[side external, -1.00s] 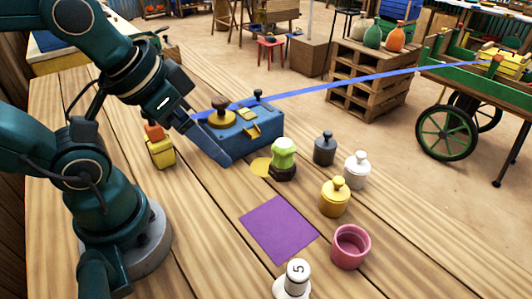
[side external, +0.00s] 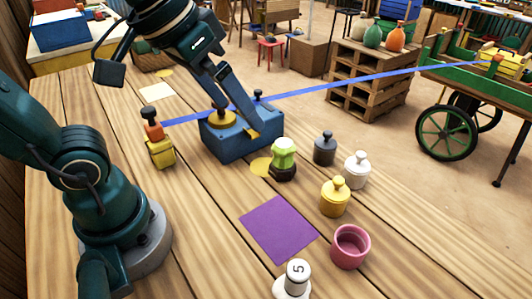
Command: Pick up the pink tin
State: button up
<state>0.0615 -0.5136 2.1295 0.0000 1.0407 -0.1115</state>
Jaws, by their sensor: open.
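The pink tin (side external: 350,258) stands upright on the wooden table at the front right. It is open-topped with no lid on it, and nothing touches it. My gripper (side external: 240,115) is in front of the blue balance box (side external: 238,147) in this view, well to the upper left of the pink tin. Its jaws are open and appear empty. Its fingers hide part of the balance's top, and I cannot tell whether they touch it.
A yellow block (side external: 160,152) stands farther left.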

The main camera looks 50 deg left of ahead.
jog(key=w+d+g, duration=0.1)
jog(key=w+d, duration=0.3)
jog(key=w, duration=0.2)
jog(key=m+g, duration=0.4)
jog(key=g, duration=0.1)
send_over(352, 242)
jog(key=s, duration=0.2)
jog(key=f, duration=1.4)
jog(key=shift+d+f, duration=0.3)
jog(key=shift+d, duration=0.05)
jog(key=shift+s+f, duration=0.15)
jog(key=shift+f, duration=2.35)
jog(key=c, duration=1.4)
